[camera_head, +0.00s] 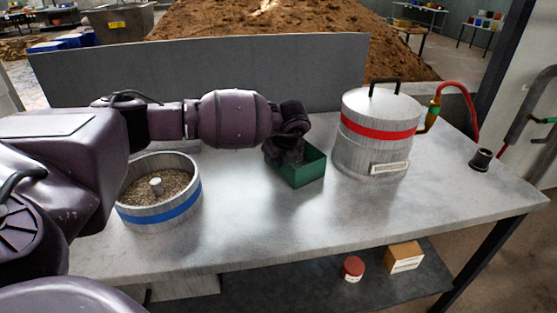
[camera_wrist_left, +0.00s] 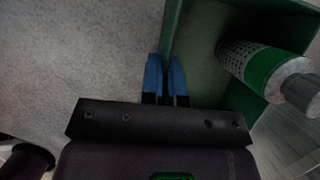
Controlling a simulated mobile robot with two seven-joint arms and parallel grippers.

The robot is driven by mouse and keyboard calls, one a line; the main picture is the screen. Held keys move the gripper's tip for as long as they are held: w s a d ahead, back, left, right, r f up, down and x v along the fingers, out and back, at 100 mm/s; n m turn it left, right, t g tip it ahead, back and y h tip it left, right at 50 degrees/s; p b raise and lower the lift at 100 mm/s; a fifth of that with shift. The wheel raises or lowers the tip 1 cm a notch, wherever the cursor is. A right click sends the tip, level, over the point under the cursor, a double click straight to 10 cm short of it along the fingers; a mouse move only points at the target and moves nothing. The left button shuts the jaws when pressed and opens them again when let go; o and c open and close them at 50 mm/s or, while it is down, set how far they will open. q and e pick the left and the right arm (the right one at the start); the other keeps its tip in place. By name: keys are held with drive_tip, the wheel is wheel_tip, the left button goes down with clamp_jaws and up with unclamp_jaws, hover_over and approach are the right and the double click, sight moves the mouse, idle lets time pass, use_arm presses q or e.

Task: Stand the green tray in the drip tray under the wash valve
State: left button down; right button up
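The green tray (camera_head: 309,173) is an open-topped box near the middle of the grey table, left of the lidded metal pot. My left gripper (camera_head: 285,150) reaches its left side from above. In the left wrist view the blue fingertips (camera_wrist_left: 166,78) are close together on either side of the tray's wall (camera_wrist_left: 178,30). A perforated cylinder with a green band (camera_wrist_left: 262,66) lies inside the tray. I cannot tell whether the tray touches the table. I cannot make out a drip tray. A green-handled fitting (camera_head: 545,120) on pipes shows at the far right. My right gripper is not in view.
The metal pot (camera_head: 374,150) has a red band and a side valve (camera_head: 433,113) with a red hose. A black cup (camera_head: 482,159) stands near the right table edge. A blue-banded bowl of grain (camera_head: 165,215) stands at left. The table's front middle is clear.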

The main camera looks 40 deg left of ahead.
use_arm(q)
drive_tip(key=c, duration=1.8)
unclamp_jaws()
drive_tip(key=o, duration=0.5)
drive_tip(key=shift+c, duration=0.2)
